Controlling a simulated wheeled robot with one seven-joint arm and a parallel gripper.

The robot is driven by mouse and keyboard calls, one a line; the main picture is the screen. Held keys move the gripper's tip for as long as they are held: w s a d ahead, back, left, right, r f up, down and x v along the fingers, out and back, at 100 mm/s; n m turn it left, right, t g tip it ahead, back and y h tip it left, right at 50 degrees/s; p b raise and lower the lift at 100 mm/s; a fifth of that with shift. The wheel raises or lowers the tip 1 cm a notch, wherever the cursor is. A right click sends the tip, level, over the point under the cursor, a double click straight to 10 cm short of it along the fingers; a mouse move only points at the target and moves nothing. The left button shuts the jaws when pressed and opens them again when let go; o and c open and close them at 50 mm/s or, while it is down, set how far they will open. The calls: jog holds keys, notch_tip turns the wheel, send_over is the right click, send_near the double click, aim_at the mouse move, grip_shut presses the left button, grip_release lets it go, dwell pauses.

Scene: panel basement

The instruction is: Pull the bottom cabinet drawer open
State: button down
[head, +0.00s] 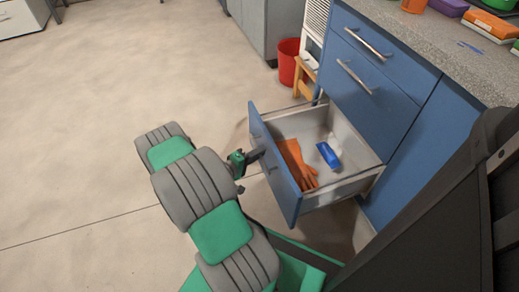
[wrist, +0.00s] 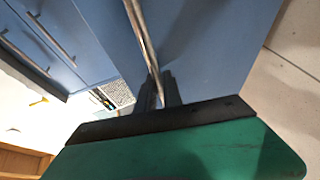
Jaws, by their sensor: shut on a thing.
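The bottom cabinet drawer (head: 285,170) is blue-fronted and stands well out from the blue cabinet in the head view. Inside it lie an orange glove (head: 297,163) and a small blue item (head: 328,155). My gripper (head: 256,154) is at the outer face of the drawer front. In the wrist view my gripper (wrist: 160,92) is shut on the drawer's metal bar handle (wrist: 143,35), which runs between its dark fingers. The blue drawer front (wrist: 215,50) fills much of that view. In the head view the handle is mostly hidden by my gripper.
Two upper drawers (head: 360,60) are closed. A speckled countertop (head: 440,40) carries several coloured items. A red bucket (head: 290,62) and a small wooden stool (head: 304,78) stand beyond the drawer, beside the cabinet. The floor (head: 90,110) to the left is clear.

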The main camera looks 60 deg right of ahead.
jog(key=shift+w+a, duration=0.4)
jog(key=c, duration=1.8)
grip_release()
jog(key=p+v, duration=0.2)
jog(key=v, duration=0.6)
jog(key=shift+d, duration=0.1)
